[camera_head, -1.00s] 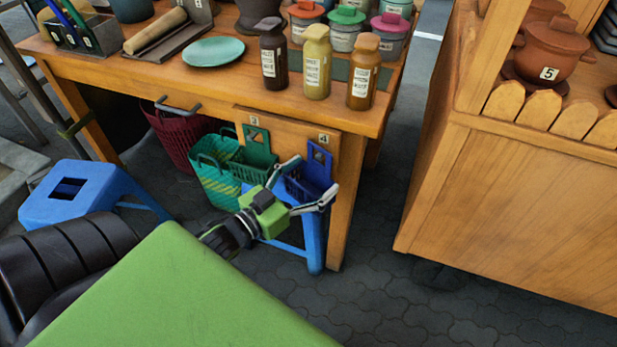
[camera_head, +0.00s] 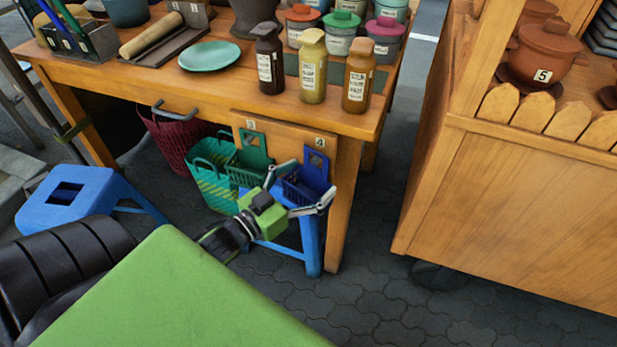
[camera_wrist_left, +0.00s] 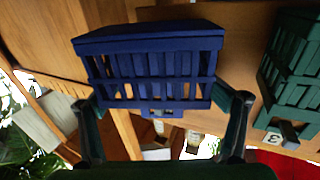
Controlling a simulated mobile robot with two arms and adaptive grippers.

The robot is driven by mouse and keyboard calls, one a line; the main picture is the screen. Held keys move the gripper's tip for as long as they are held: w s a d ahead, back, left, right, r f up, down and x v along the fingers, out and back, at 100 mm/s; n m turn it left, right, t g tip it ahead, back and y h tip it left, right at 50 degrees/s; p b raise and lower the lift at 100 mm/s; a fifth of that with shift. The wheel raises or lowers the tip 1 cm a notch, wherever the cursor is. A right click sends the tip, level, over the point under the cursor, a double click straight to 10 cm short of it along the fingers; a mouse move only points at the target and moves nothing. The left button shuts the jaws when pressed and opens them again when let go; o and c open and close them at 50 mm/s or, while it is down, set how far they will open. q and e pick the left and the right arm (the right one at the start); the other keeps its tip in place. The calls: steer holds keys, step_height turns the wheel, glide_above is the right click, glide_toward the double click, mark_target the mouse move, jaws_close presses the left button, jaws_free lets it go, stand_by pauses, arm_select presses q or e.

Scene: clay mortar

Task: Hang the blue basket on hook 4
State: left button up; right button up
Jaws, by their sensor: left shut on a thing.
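The blue basket (camera_head: 301,188) has a tall back plate (camera_head: 316,168) with an opening in it. It is at the right end of the table's front panel, with the plate's top just under the label 4 (camera_head: 320,141). My left gripper (camera_head: 312,184) is shut on the basket, one finger on each side. In the left wrist view the basket (camera_wrist_left: 150,65) fills the space between the fingers (camera_wrist_left: 165,110). Hook 4 itself is hidden, so I cannot tell whether the plate is on it. My right gripper is not in view.
A green basket (camera_head: 250,165) hangs left of it under label 3 (camera_head: 251,124). A teal basket (camera_head: 213,180) and dark red basket (camera_head: 172,140) are further left. A blue stool (camera_head: 312,240) stands below. Bottles (camera_head: 313,70) stand near the table edge above.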

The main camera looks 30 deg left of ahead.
arm_select(q)
steer(key=shift+w+a+f, duration=0.15)
steer(key=shift+a, duration=0.1)
steer(key=o, duration=1.7)
steer(key=shift+o, duration=0.6)
steer(key=shift+w+f, duration=0.3)
steer(key=shift+w, duration=0.05)
steer(key=shift+d, duration=0.1)
steer(key=shift+s+r, duration=0.1)
steer(key=shift+s, duration=0.25)
steer(key=s+a, duration=0.2)
steer(key=s, duration=0.9)
steer(key=shift+s, duration=0.2)
